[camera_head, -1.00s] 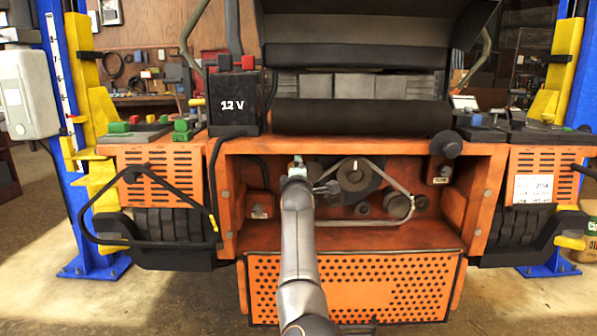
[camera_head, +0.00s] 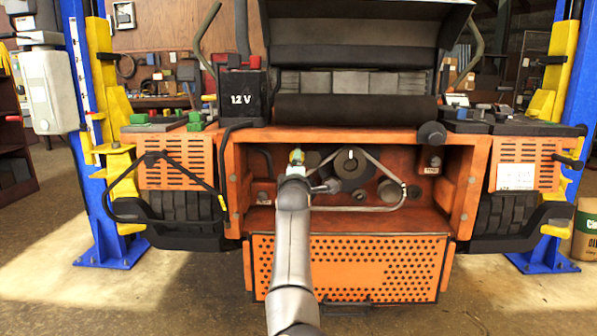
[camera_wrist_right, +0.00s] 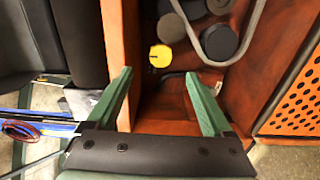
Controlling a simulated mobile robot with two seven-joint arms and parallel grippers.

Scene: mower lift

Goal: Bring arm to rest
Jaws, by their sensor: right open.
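My right arm (camera_head: 292,245) comes up from the bottom middle of the head view and reaches toward the open orange bay of the mower (camera_head: 262,190). Its gripper (camera_head: 297,160) is small at the arm's far end, in front of the bay's left part. In the right wrist view the green fingers of my right gripper (camera_wrist_right: 160,76) are wide apart with nothing between their tips. A round yellow cap (camera_wrist_right: 160,56) shows just beyond the gap between the fingers. My left gripper is not in view.
A belt (camera_head: 378,162) runs round pulleys in the bay. A perforated orange panel (camera_head: 350,268) is below. A black 12 V box (camera_head: 241,97) sits upper left. Blue lift posts (camera_head: 88,150) stand at both sides. The floor in front is clear at left and right.

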